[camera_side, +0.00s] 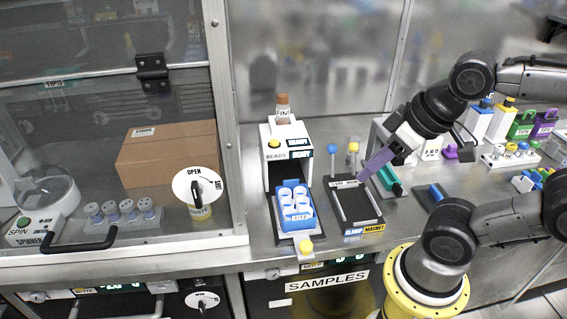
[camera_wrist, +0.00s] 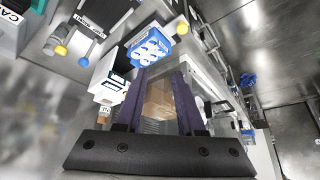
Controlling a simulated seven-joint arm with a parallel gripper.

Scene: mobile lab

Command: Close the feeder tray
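The white bead feeder (camera_side: 275,160) stands on the bench with a dark opening at its front. Its tray (camera_side: 304,236) sticks out toward the bench's front edge, with a yellow knob (camera_side: 305,246) at its end. A blue rack of white cups (camera_side: 294,205) sits on the tray, outside the housing. My gripper (camera_side: 364,177) is right of the feeder, above the black clamp plate, apart from the tray. In the wrist view its two purple fingers (camera_wrist: 161,75) are spread with nothing between them. The feeder (camera_wrist: 110,80), blue rack (camera_wrist: 150,47) and yellow knob (camera_wrist: 182,28) show there beyond the fingers.
A black clamp plate (camera_side: 354,212) with light rails lies right of the tray. Blue-topped (camera_side: 332,149) and yellow-topped (camera_side: 353,147) posts stand behind it. A glass-fronted cabinet (camera_side: 232,215) closes off the left. A teal-green block (camera_side: 389,180) lies right of my fingers.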

